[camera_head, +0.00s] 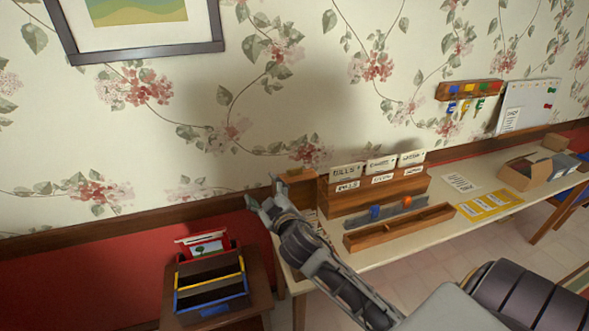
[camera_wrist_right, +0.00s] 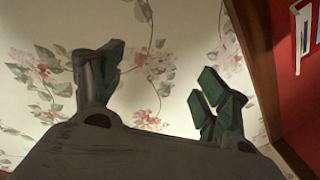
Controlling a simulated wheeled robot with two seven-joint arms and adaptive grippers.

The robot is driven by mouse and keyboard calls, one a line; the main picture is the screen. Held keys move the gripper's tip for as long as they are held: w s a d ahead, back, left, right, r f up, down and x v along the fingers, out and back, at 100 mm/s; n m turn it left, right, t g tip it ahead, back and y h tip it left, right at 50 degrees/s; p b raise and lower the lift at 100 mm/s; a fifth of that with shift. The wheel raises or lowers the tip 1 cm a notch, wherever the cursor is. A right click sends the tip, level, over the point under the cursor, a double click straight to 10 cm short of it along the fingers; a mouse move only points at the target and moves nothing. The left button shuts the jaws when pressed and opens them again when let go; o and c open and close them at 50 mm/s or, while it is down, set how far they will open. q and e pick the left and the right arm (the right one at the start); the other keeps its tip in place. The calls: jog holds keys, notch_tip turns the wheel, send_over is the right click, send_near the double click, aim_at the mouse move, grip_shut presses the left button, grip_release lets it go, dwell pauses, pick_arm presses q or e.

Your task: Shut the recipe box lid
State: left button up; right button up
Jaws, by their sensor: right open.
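My right gripper (camera_head: 262,191) is open and empty at the left end of the long table, in front of the wall. In the right wrist view its fingers (camera_wrist_right: 160,88) stand wide apart with only wallpaper between them. A small brown wooden box (camera_head: 297,176), which looks like the recipe box, is just right of the fingers, beside the file organizer. My gripper and forearm hide part of it, so I cannot tell clearly how its lid stands. The box is not seen in the right wrist view. My left gripper is not in view.
The wooden organizer (camera_head: 345,197) with labelled cards stands close right of my forearm. A long wooden tray (camera_head: 398,228) lies in front of it. A low stand (camera_head: 259,292) holds a colourful rack (camera_head: 210,291) at left. An open carton (camera_head: 518,178) is farther right.

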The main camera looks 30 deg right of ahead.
jog(key=w+a+r+n+t+y, duration=0.1)
jog(key=a+r+n+t+y, duration=0.1)
jog(key=a+r+n+y, duration=0.35)
jog(key=w+a+r+n+t+y, duration=0.1)
jog(key=a+r+n+t+y, duration=0.15)
jog(key=r+n+y, duration=0.5)
jog(key=s+a+r+n+g+y, duration=0.2)
jog(key=a+n+g+y, duration=0.55)
jog(key=n+g, duration=0.65)
jog(key=w+d+f+n+g+h, duration=0.2)
jog(key=w+d+f+n+h, duration=0.15)
jog(key=d+f+h, duration=0.6)
jog(key=d+r+m+g+h, duration=0.1)
jog(key=d+h, duration=0.4)
jog(key=d, duration=0.5)
jog(key=d+r+m+h, duration=0.2)
jog(key=d+r+h, duration=0.2)
jog(key=d, duration=0.6)
jog(key=shift+s+g+h, duration=0.25)
jog(key=shift+g+h, duration=0.1)
jog(key=shift+h, duration=0.35)
